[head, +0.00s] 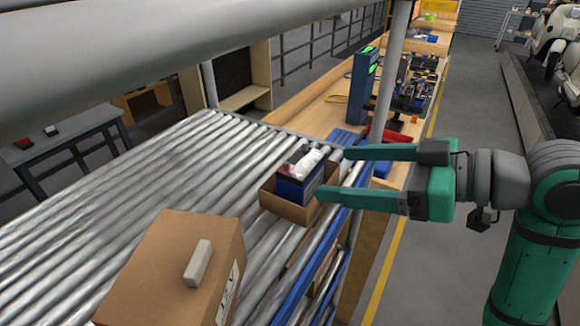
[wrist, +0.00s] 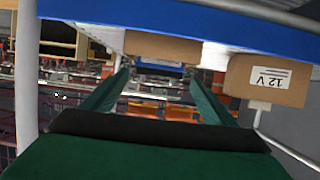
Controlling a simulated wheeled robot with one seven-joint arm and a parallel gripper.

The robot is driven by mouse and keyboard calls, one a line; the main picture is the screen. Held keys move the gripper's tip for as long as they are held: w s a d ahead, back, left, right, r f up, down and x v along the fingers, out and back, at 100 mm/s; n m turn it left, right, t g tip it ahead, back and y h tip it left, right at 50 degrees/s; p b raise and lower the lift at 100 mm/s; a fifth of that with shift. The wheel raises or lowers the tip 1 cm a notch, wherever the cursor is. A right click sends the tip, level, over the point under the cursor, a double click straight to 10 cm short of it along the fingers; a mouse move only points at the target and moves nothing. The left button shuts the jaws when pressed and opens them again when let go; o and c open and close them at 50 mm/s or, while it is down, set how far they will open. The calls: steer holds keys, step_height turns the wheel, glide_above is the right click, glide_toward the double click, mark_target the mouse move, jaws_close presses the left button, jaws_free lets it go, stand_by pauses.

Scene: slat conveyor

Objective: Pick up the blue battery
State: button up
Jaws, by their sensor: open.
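The blue battery (head: 298,183) sits upright in a small open cardboard box (head: 288,209) on the roller conveyor in the head view. Its top is grey and white, with a small red mark. My gripper (head: 332,172) is open, with its two green fingers pointing left at the battery, one on the far side and one on the near side. The fingertips are close to the battery; I cannot tell whether they touch it. In the wrist view the picture looks upside down, and the small box (wrist: 163,47) shows ahead between the fingers (wrist: 160,82), with a little blue below it.
A larger closed cardboard box (head: 180,265) with a light grey block (head: 198,263) on top stands nearer on the conveyor (head: 110,190). A blue rail (head: 318,262) edges the conveyor. A post (head: 390,75) and a workbench (head: 325,112) stand beyond. The conveyor's left side is clear.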

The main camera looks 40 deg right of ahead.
mark_target(315, 171)
steer(key=shift+x, duration=4.55)
steer(key=shift+f, duration=0.1)
steer(key=c, duration=1)
